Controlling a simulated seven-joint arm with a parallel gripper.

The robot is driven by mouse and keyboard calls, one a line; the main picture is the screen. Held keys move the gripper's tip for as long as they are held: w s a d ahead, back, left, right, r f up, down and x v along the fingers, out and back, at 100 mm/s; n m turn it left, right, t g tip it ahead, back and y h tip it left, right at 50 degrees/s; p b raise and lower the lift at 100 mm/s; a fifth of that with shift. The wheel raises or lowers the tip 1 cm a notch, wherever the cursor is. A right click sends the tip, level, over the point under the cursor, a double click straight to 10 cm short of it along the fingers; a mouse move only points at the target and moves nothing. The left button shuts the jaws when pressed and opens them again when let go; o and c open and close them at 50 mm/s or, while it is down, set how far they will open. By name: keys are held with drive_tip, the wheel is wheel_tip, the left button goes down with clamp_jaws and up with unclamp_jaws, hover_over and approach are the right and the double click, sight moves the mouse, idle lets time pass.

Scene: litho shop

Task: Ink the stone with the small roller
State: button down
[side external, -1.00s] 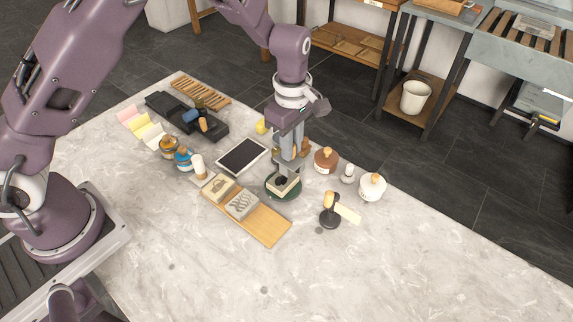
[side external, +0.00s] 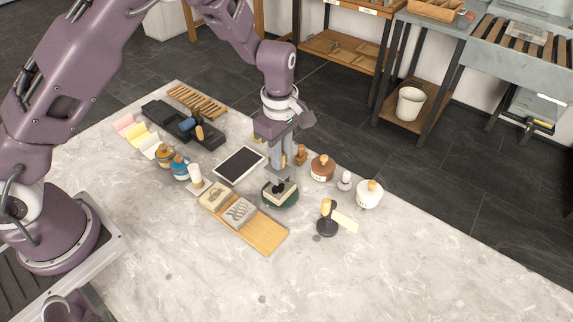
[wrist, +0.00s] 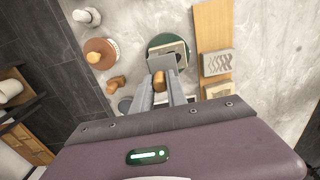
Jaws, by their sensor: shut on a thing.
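The stone, a pale block (side external: 288,195), lies on a round dark green base (side external: 268,202); both also show in the wrist view, the stone (wrist: 182,49) partly covered by the gripper and what it holds. My gripper (side external: 280,180) points down over the stone. It is shut on what looks like the small roller, with a tan wooden handle (wrist: 158,78) between the fingers and a grey part beyond it. In the side view a dark part (side external: 279,188) sits low at the stone's top; I cannot tell whether it touches. A black slab with a pale rim (side external: 240,163) lies left of the stone.
A wooden board (side external: 265,236) with two patterned blocks (side external: 238,213) lies in front. A brown pot (side external: 322,170), a white pot (side external: 369,196) and a black-based tool with a tan handle (side external: 327,226) stand right. Blue-topped bottle (side external: 180,169) stands left. The front marble is clear.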

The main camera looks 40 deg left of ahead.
drive_tip(key=shift+f, duration=0.6)
drive_tip(key=shift+s, duration=2.35)
drive_tip(key=shift+w, duration=2.35)
drive_tip(key=shift+r, duration=1.5)
